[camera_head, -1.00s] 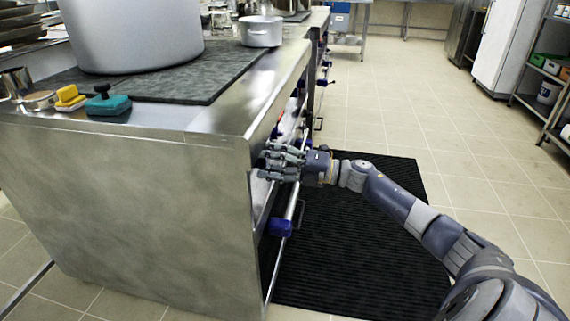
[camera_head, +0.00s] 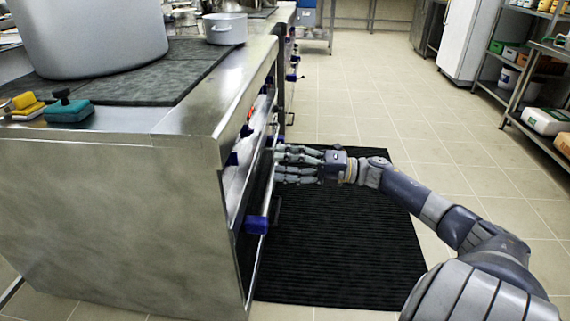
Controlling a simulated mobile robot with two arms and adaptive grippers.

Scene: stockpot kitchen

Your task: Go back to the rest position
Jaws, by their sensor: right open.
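My right gripper (camera_head: 298,163) is in the middle of the head view, with its arm coming in from the lower right. Its fingers are spread open and point left toward the front of the steel counter (camera_head: 110,200). It appears empty, over the black ribbed mat (camera_head: 340,230). The fingertips are close to the counter's front rail; whether they touch it I cannot tell. My left gripper is not in view.
A large stockpot (camera_head: 90,35) and a small pot (camera_head: 225,28) stand on the counter, with a teal scrubber (camera_head: 69,111) and a yellow sponge (camera_head: 26,104) near its edge. Shelving (camera_head: 510,100) and a white fridge (camera_head: 468,40) are at right. The tiled aisle (camera_head: 375,90) is clear.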

